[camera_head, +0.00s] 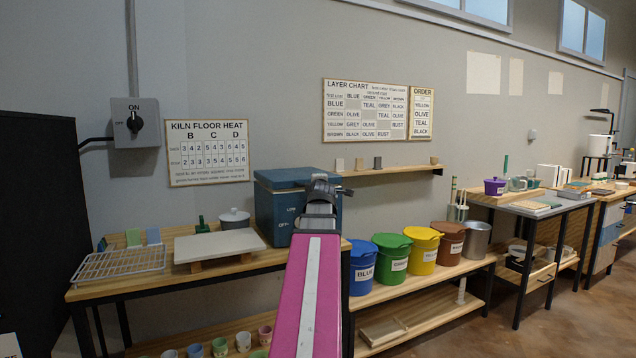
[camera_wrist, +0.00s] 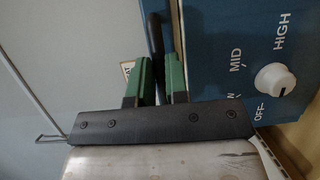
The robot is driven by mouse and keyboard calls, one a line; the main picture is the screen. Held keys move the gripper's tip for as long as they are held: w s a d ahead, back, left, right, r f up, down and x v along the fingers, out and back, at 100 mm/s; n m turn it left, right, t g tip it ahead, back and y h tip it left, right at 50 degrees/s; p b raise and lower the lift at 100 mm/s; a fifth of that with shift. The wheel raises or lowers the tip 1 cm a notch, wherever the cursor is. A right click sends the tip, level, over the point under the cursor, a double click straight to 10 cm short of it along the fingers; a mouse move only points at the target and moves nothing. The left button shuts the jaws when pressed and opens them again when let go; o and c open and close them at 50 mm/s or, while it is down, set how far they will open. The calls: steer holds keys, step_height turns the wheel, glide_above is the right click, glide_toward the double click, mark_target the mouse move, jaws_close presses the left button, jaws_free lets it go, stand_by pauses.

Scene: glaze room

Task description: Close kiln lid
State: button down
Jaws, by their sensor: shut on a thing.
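The blue kiln (camera_head: 283,216) stands on the wooden bench against the wall. Its blue lid (camera_head: 292,177) looks about level over the body; whether it is fully seated I cannot tell. My gripper (camera_head: 322,188) is at the kiln's upper front right and hides part of it. In the wrist view my gripper (camera_wrist: 159,62) has its green fingers shut on a dark bar (camera_wrist: 155,32), which looks like the lid handle. The bar runs along the kiln's top edge. The kiln's front panel (camera_wrist: 225,75) fills the right side, with a white knob (camera_wrist: 274,80) and OFF, MID and HIGH marks.
Several coloured lidded buckets, including a blue one (camera_head: 362,270), stand to the right. A wall shelf (camera_head: 395,170) is above them.

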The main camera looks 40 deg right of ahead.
steer(key=shift+s+a+f, duration=0.1)
steer(key=shift+f, duration=0.6)
steer(key=c, duration=1.1)
jaws_free()
steer(key=shift+r, duration=0.2)
